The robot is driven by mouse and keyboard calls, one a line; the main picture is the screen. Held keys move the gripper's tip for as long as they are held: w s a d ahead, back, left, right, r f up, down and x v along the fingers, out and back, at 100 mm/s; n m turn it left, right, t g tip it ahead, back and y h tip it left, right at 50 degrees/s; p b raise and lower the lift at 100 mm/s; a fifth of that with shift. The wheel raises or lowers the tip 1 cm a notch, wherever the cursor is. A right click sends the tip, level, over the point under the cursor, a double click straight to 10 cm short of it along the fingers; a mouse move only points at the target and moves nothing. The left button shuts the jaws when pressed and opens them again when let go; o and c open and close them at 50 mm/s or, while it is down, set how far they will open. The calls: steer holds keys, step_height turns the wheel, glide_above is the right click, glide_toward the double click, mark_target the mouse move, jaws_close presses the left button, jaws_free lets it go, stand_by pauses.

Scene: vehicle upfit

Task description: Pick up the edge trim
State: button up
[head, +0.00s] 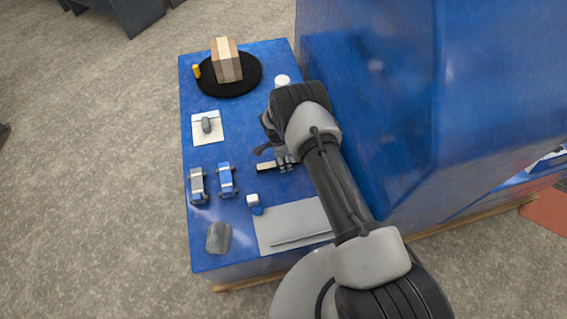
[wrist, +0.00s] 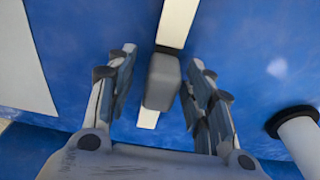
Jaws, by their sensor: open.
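The edge trim, as I take it, is a narrow pale strip (head: 266,166) lying on the blue table top. In the wrist view the pale strip (wrist: 177,22) runs away from me, with a grey block (wrist: 162,82) across its middle. My gripper (wrist: 159,88) is open, with one finger on each side of the grey block and a small gap showing on both sides. In the head view my gripper (head: 285,162) is over the strip's right end, and my arm hides part of that area.
A grey sheet (head: 285,218) lies nearer, with a small white-and-blue item (head: 254,203) beside it. A box (head: 226,60) stands on a black disc (head: 245,85) at the back. A tall blue body (head: 365,100) bounds the right.

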steer(key=shift+c, duration=0.6)
jaws_close()
